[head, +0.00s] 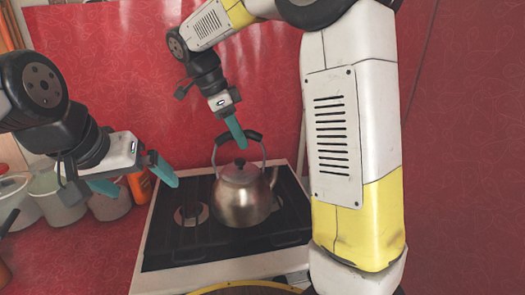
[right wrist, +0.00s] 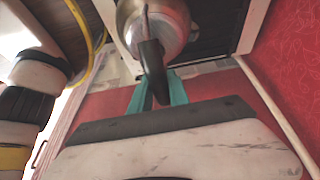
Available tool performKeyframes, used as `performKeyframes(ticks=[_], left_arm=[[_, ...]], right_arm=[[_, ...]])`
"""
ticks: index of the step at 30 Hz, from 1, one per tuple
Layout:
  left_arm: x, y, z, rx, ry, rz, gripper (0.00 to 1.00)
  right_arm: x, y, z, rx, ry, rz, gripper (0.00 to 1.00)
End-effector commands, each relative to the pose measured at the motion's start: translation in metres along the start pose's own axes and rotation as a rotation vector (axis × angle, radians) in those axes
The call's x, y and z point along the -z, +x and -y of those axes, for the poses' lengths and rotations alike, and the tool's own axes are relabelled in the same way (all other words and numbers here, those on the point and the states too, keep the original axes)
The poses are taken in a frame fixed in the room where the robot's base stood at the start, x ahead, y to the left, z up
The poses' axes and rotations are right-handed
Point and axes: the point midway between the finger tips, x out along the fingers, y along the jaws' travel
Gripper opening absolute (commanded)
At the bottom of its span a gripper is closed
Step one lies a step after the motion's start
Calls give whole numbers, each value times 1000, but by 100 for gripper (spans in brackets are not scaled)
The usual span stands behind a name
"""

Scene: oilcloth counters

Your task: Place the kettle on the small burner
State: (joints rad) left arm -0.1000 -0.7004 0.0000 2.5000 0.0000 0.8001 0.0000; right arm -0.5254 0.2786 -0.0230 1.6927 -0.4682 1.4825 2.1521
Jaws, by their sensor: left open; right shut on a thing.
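The steel kettle (head: 240,198), with a dark-knobbed lid and an arched handle, is upright over the middle of the stove (head: 160,256). My right gripper (head: 236,131) is shut on the top of the kettle's handle. In the right wrist view the teal fingers (right wrist: 158,92) close around the dark handle grip, with the kettle (right wrist: 160,25) beyond. I cannot tell whether the kettle's base touches the stove. One burner (head: 191,214) shows just left of the kettle; other burners are hidden or unclear. My left gripper (head: 133,180) is open and empty, left of the stove.
White containers (head: 62,208) and an orange bottle (head: 140,186) stand left of the stove, close to my left gripper. A red patterned wall (head: 110,60) rises behind. My right arm covers the stove's right side.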

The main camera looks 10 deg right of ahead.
Motion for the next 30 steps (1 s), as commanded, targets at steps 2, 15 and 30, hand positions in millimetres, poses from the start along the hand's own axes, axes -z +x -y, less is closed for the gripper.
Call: performKeyframes(ticks=[2, 15, 30], left_arm=[[0, 0, 0, 0, 0, 0, 100], [0, 0, 0, 0, 0, 0, 100], [0, 0, 0, 0, 0, 0, 100]], right_arm=[[16, 8, 11, 1, 6, 0, 0], [81, 42, 56, 3, 3, 1, 0], [91, 65, 66, 0, -1, 0, 0]])
